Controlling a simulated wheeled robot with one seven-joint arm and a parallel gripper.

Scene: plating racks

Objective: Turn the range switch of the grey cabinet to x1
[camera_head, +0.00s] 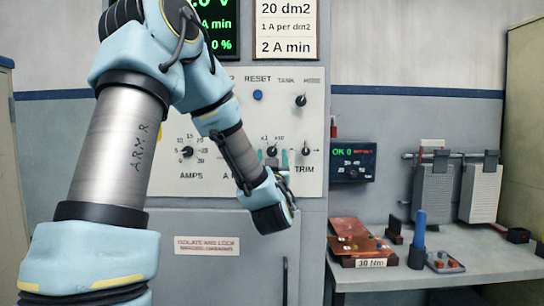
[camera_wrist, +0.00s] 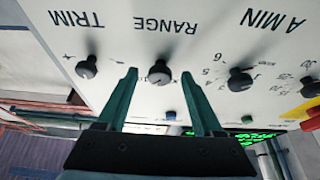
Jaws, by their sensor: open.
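The range switch (camera_head: 272,150) is a small dark round knob on the white panel of the grey cabinet (camera_head: 243,227). Marks x1 and x10 stand above it in the head view. In the wrist view, where the panel lettering is upside down, the range switch (camera_wrist: 160,74) shows between my fingertips, under the word RANGE. My gripper (camera_wrist: 157,76) is open, with one green finger on each side of the switch and a gap to each. In the head view my gripper (camera_head: 273,158) is at the panel. I cannot tell which mark the switch points to.
The TRIM knob (camera_wrist: 86,67) and the A MIN knob (camera_wrist: 240,80) flank the switch closely. A TANK knob (camera_head: 300,100) and a blue RESET button (camera_head: 258,95) are above. A bench (camera_head: 460,268) with plates and a blue-handled tool stands at the right.

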